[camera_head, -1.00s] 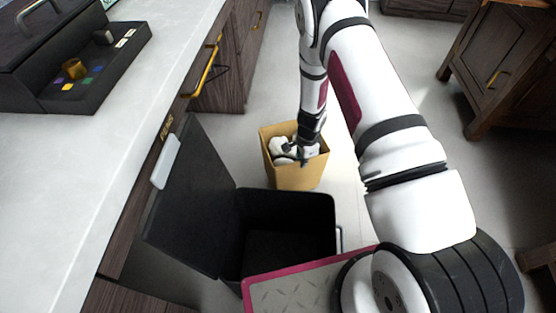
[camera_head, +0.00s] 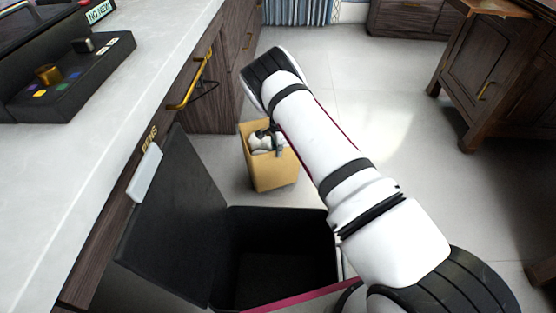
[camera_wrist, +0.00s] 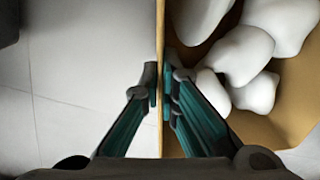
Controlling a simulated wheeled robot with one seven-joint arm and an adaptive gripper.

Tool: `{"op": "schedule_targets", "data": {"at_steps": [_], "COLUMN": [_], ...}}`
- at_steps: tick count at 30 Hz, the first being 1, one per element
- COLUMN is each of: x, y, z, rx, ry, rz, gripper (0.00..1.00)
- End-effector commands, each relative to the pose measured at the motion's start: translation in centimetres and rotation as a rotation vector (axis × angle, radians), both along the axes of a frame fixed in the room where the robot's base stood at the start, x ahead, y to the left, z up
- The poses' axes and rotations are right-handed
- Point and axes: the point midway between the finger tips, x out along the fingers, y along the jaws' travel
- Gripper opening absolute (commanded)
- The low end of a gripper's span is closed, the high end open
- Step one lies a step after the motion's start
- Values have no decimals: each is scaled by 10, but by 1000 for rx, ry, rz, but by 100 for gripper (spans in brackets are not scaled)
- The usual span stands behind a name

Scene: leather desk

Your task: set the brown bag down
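The brown bag (camera_head: 272,172) is an open-topped tan box-shaped bag with white lumpy things (camera_wrist: 246,56) inside. In the head view it is upright beyond the black bin, near the dark cabinets. I cannot tell whether its bottom touches the floor. My gripper (camera_wrist: 160,88) points down at the bag's rim. In the wrist view its two fingers are on either side of the thin bag wall (camera_wrist: 160,125), closed on it. In the head view my arm partly hides the gripper at the bag's top.
An open black bin (camera_head: 275,218) with its lid raised stands in front of the bag. A pale counter (camera_head: 120,120) with drawers and a gold handle (camera_head: 187,98) runs along the left. A wooden cabinet (camera_head: 490,75) stands at right. The floor right of the bag is clear.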

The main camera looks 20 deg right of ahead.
Motion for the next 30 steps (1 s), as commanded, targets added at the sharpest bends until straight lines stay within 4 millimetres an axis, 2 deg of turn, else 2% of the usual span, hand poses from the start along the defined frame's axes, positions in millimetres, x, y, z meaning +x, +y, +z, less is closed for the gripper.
{"op": "schedule_targets", "data": {"at_steps": [5, 13, 25, 28, 30], "x": [4, 3, 4, 3, 3], "y": [1, 0, 1, 1, 1], "z": [-5, -35, -37, -38, -38], "rx": [0, -1, 0, 0, 0], "ry": [0, 0, -1, 1, 1], "rz": [0, 1, 0, 0, 0], "gripper": [0, 0, 0, 23, 25]}}
